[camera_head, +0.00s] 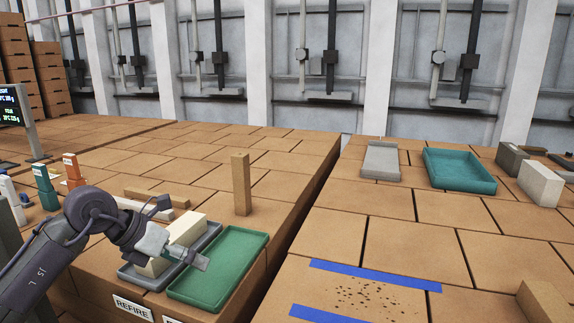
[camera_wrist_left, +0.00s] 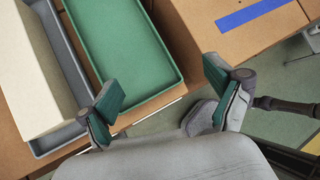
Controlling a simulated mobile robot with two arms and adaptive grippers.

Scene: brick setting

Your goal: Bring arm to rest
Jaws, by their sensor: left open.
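My left gripper (camera_head: 190,254) hangs over the front of the left table, above the grey tray and the green tray. In the left wrist view its two fingers (camera_wrist_left: 165,90) are spread wide with nothing between them. Behind the fingers lie the empty green tray (camera_wrist_left: 165,45) and the grey tray (camera_wrist_left: 72,75) with a cream block (camera_wrist_left: 35,75) in it. In the head view the green tray (camera_head: 240,240) is right of the gripper, and the cream block (camera_head: 187,229) is partly hidden by it. My right gripper is in neither view.
A tall tan block (camera_head: 241,184) stands upright behind the trays. A display screen (camera_head: 12,108) is at the far left. The right table holds a teal tray (camera_head: 460,170), a grey tray (camera_head: 381,160), several blocks, and blue tape (camera_head: 375,275) around dark specks. A gap separates the tables.

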